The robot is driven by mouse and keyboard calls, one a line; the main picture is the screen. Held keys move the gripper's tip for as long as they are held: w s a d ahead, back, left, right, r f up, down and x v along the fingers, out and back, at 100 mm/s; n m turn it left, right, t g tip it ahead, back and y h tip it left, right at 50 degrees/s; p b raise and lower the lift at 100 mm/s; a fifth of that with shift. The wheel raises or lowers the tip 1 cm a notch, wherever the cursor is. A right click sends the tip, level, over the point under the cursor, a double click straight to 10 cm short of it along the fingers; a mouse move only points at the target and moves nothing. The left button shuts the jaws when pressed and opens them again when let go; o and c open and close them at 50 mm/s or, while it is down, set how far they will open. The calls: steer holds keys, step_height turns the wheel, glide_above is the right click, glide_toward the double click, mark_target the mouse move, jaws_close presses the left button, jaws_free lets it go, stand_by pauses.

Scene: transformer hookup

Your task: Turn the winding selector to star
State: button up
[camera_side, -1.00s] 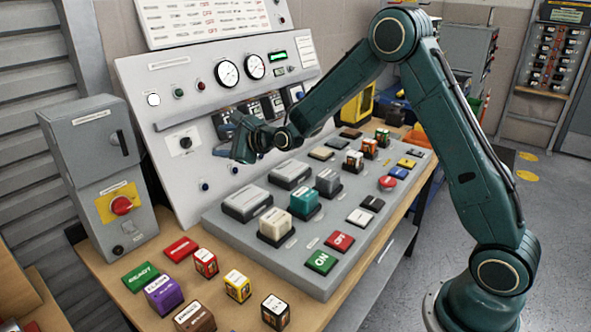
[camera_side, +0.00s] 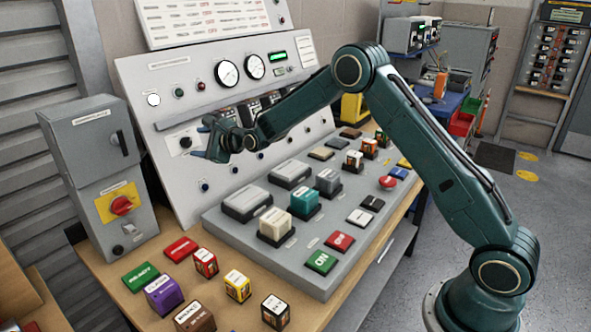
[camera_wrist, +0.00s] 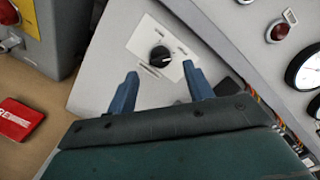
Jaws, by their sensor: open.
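The winding selector (camera_wrist: 160,54) is a black round knob on a white plate on the sloped grey panel. In the wrist view it lies ahead of and between my two blue fingertips, not touched by them. In the side view the selector (camera_side: 186,143) shows just left of my gripper (camera_side: 206,142). My gripper is open and empty, pointing at the panel, with a finger above and a finger below the knob's level. In the wrist view the gripper (camera_wrist: 159,82) shows both fingers spread apart. The knob's marked position is too small to read.
A grey box with a red rotary switch (camera_side: 121,205) stands left of the panel. A grey console (camera_side: 340,262) with several coloured blocks lies below my arm. Loose labelled blocks, such as a purple one (camera_side: 163,294), sit on the wooden table. Gauges (camera_side: 228,73) are higher on the panel.

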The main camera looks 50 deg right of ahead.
mark_target(190, 143)
steer(key=shift+x, duration=2.3)
steer(key=shift+c, duration=0.4)
steer(key=c, duration=0.9)
